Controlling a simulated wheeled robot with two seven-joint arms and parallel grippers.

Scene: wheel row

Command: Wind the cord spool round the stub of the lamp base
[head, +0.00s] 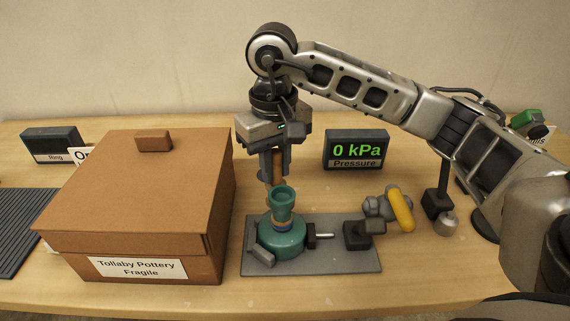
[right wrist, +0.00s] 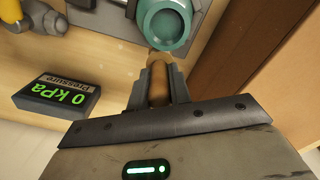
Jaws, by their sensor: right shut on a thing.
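The teal lamp base (head: 285,239) stands upright in a vise on a grey plate. A flared teal neck with an open round mouth (head: 281,194) rises from it, with orange and blue bands below; the mouth also shows in the right wrist view (right wrist: 164,24). My right gripper (head: 275,181) points down just above the mouth, shut on a slim brown cylindrical piece (right wrist: 157,82). Its fingers hide part of this piece. I cannot tell whether this piece is the cord spool, or whether its tip touches the neck. My left gripper is not in view.
A large lidded cardboard box (head: 130,190) stands close on the left. A pressure display (head: 356,149) reading 0 kPa stands behind. The grey vise plate (head: 350,260) has a clamp at its right. A yellow-handled grey part (head: 400,209) lies beyond it. The front right table is clear.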

